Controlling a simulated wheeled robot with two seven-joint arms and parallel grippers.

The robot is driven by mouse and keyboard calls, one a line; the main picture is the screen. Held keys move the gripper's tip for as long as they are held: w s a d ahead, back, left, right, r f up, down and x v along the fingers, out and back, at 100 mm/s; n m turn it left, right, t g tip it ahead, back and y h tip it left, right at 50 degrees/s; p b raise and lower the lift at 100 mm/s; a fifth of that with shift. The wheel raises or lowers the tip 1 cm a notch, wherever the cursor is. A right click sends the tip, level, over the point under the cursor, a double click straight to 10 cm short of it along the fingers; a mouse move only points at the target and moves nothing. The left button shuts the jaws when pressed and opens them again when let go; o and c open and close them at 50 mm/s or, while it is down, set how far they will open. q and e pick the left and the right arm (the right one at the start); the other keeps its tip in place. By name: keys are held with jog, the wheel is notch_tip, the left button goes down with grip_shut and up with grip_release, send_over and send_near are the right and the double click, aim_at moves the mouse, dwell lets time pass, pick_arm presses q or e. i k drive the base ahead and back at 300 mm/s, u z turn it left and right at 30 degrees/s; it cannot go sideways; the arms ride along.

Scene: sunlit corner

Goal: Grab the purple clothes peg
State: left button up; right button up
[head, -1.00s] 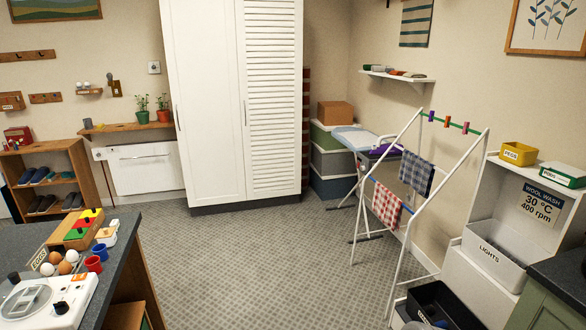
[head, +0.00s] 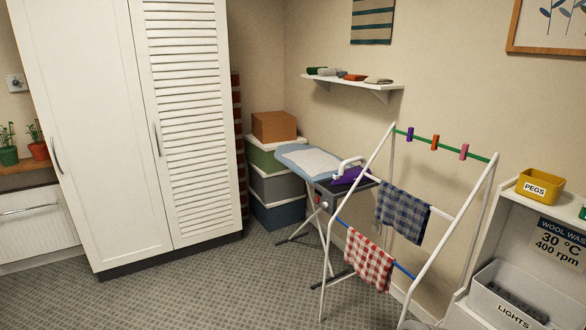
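The purple clothes peg (head: 410,135) is clipped on the green top bar of the white drying rack (head: 384,150), near the bar's left end. To its right on the same bar are an orange peg (head: 434,143) and a pink peg (head: 464,151). Neither of my grippers shows in the head view.
A blue-and-white checked cloth (head: 402,212) and a red-checked cloth (head: 369,262) hang on the rack's lower bars. An ironing board (head: 308,160) with a purple iron (head: 348,176) stands behind it. A yellow PEGS box (head: 539,186) is at right. Floor left of the rack is clear.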

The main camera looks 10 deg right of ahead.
aim_at(411, 129)
jog(key=z, duration=0.6)
jog(key=i, duration=1.65)
jog(key=z, duration=0.75)
jog(key=k, duration=0.55)
jog(key=u, duration=1.15)
jog(key=i, duration=1.8)
jog(key=z, duration=0.65)
